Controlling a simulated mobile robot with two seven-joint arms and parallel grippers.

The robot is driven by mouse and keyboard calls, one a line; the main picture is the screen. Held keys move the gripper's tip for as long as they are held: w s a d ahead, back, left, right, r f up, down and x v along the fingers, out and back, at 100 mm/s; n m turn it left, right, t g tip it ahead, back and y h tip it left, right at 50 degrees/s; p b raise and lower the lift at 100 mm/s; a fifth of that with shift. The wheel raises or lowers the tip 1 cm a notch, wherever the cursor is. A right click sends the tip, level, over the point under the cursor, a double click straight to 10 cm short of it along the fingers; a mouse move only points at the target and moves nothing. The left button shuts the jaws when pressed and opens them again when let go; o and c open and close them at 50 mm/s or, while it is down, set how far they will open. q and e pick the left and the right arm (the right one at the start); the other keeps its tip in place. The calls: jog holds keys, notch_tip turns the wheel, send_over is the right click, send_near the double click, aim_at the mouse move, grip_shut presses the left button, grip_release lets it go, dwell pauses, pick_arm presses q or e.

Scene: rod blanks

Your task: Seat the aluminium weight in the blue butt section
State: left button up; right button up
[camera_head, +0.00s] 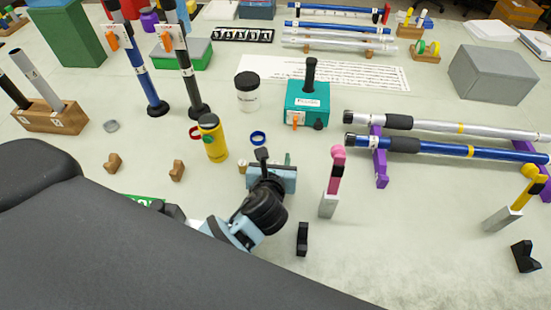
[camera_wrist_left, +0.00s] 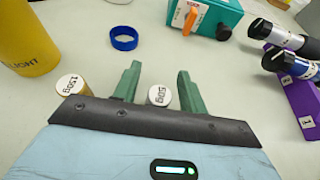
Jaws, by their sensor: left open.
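The aluminium weight (camera_wrist_left: 159,96) is a small pale cylinder with a top marked 50g in the left wrist view. It stands between the green fingers of my left gripper (camera_wrist_left: 158,80), with a gap to each finger. My left gripper (camera_head: 276,160) is open and low over the table in the head view, where its body hides the weight. The blue butt section (camera_head: 440,148) lies at the right on purple rests, its black-capped end towards the left. That end also shows in the left wrist view (camera_wrist_left: 282,58). My right gripper is not in view.
A brass weight (camera_wrist_left: 72,86) marked 150g stands left of my fingers. A blue ring (camera_wrist_left: 124,38), a yellow bottle (camera_head: 213,140) and a teal box (camera_head: 307,100) are beyond. A silver butt section (camera_head: 465,128) shares the purple rests (camera_head: 381,165). A pink-handled tool (camera_head: 337,172) stands right.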

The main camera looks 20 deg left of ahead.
pick_arm(q)
jog(key=shift+r, duration=0.2)
jog(key=p+v, duration=0.1)
jog(key=v, duration=1)
jog(key=shift+f, duration=0.1)
jog(key=shift+s+d, duration=0.15)
jog(key=shift+s, duration=0.3)
jog(key=shift+o, duration=0.6)
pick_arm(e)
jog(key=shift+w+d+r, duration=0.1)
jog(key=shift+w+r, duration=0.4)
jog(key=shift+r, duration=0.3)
